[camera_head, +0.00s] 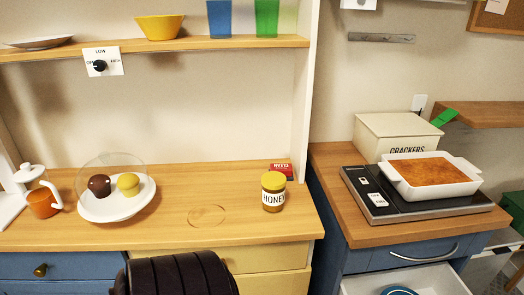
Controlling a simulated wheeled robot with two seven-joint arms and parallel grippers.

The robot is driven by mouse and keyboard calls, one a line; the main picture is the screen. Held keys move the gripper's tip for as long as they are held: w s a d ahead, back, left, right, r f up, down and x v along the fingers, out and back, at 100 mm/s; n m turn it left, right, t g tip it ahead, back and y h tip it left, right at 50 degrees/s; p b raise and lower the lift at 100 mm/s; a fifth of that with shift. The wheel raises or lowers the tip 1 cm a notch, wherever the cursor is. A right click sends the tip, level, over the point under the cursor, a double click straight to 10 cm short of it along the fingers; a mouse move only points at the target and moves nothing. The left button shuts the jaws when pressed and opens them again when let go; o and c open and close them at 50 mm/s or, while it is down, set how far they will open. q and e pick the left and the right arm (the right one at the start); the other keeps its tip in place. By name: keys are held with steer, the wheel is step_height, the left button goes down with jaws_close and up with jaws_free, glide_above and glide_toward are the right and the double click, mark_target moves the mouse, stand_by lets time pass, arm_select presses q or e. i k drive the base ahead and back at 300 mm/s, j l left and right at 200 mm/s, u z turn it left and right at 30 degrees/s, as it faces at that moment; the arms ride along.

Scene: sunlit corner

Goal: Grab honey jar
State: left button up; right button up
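The honey jar (273,192) stands upright on the wooden counter (240,226), near its right end. It has a yellow lid, amber contents and a white label reading HONEY. Nothing covers it. Neither of my grippers is in view.
A small red box (281,171) lies behind the jar. A white plate (97,212) with two muffins under a clear dome and an orange pot (43,204) are to the left. A dark ribbed object (180,275) is at the counter's front. A baking dish (428,175) sits on the right cooktop.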

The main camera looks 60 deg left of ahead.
mark_target(273, 201)
steer(key=u, duration=1.95)
